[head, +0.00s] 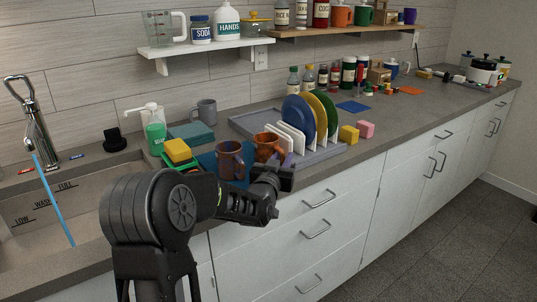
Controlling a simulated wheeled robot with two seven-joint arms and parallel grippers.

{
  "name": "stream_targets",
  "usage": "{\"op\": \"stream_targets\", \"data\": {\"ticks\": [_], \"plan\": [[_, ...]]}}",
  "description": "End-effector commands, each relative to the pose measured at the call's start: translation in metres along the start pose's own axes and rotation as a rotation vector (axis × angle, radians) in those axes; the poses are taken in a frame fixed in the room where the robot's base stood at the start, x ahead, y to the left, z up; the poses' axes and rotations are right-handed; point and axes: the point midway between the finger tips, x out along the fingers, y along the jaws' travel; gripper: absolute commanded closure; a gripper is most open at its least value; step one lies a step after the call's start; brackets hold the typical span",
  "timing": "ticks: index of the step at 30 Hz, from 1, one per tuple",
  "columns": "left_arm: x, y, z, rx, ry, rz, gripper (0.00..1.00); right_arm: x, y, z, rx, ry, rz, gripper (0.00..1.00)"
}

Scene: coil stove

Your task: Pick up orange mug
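An orange-brown mug (267,147) stands on the counter at the left of the dish rack. A darker brown mug (229,161) stands to its left on a blue mat (207,161). A brighter orange mug (341,16) stands on the upper wooden shelf. My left gripper (286,165) is at the counter's front edge, just in front of and to the right of the orange-brown mug. Its fingers are small and partly hidden, so I cannot tell their opening or whether they touch the mug. My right gripper is not in view.
A grey mug (207,111), soap bottle (155,133) and yellow sponge (177,150) are to the left, near the sink (85,187).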

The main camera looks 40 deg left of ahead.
Motion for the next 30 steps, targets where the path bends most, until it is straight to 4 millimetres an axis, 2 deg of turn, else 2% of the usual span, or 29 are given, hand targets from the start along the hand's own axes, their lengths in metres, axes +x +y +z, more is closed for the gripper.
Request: {"op": "stream_targets", "data": {"ticks": [12,21,30], "plan": [[-0.0003,-0.0001,-0.0002,0.000,0.000,0.000,0.76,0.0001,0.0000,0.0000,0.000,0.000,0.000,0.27],[-0.0003,0.0000,-0.0002,0.000,0.000,0.000,1.00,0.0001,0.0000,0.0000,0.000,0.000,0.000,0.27],[-0.0003,0.0000,-0.0002,0.000,0.001,0.000,1.00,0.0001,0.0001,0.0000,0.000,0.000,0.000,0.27]]}}
